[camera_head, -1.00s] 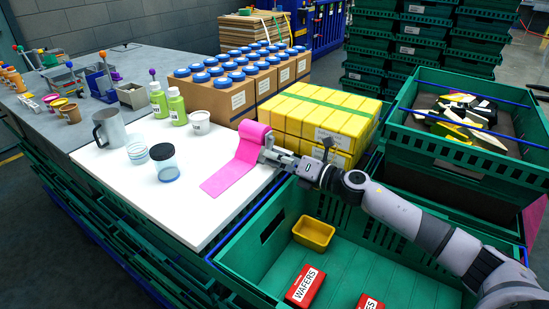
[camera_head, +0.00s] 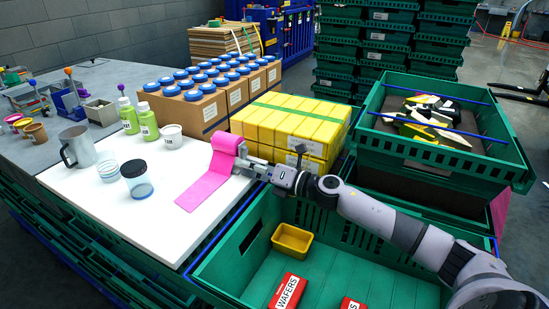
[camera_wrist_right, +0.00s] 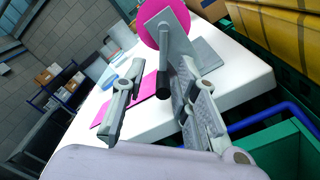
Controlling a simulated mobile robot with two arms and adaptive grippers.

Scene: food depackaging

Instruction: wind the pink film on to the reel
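The pink film (camera_head: 204,188) lies as a flat strip on a white board, running up onto the roll on the reel (camera_head: 226,144) at the board's right side. My right gripper (camera_head: 243,165) is at the reel's right side. In the wrist view, the right gripper (camera_wrist_right: 158,82) has its fingers apart on either side of the handle, closer to it on the right. My left gripper is out of view.
The white board (camera_head: 115,215) also holds a grey mug (camera_head: 78,147), jars and green bottles (camera_head: 148,122). Yellow cartons (camera_head: 290,122) stand close behind my right gripper. A green crate (camera_head: 345,262) with a yellow tub and red wafer packs lies below my right arm.

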